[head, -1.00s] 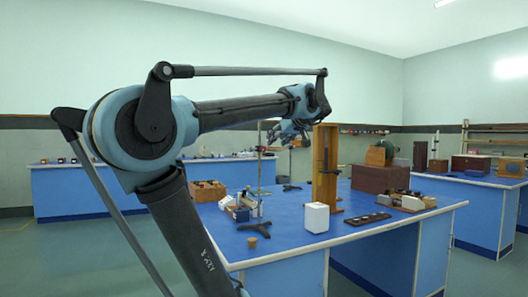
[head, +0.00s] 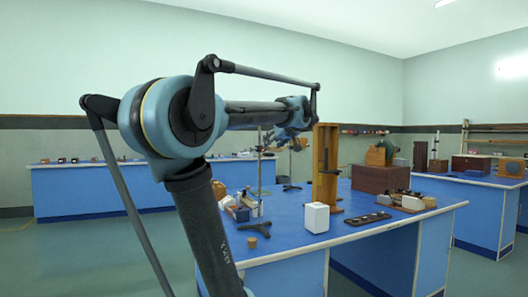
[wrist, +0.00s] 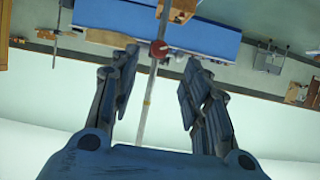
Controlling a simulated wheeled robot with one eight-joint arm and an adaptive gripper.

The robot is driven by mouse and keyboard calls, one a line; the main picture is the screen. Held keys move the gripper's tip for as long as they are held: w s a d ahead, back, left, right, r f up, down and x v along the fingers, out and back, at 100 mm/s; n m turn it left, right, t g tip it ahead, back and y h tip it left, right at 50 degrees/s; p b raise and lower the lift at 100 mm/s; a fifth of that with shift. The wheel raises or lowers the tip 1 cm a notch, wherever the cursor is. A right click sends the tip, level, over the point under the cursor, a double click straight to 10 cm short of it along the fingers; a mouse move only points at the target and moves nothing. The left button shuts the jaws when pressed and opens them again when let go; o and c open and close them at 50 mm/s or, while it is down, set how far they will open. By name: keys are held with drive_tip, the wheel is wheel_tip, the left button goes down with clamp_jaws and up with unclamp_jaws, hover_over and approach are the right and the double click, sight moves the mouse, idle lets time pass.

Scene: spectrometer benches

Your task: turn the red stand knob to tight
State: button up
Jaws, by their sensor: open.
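The red stand knob (wrist: 158,49) shows in the wrist view, on a thin upright metal rod (wrist: 150,90). In this view the knob appears between the tips of my gripper (wrist: 160,57), whose two fingers are spread apart with nothing held. I cannot tell how far beyond the fingertips the knob is, and no contact shows. In the head view my gripper (head: 284,138) is above the blue bench (head: 340,222), close to the stand rod (head: 259,165). The knob is too small to make out there, and its turn position is not readable.
A tall wooden case (head: 325,165) stands just right of my gripper in the head view. A white box (head: 316,217), a dark tray (head: 370,219) and a black tripod foot (head: 254,226) are on the bench. A dark wooden box (head: 381,178) stands behind.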

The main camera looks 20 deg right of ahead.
sight(263, 149)
drive_tip(key=x, duration=0.8)
drive_tip(key=shift+w+f, duration=0.1)
clamp_jaws()
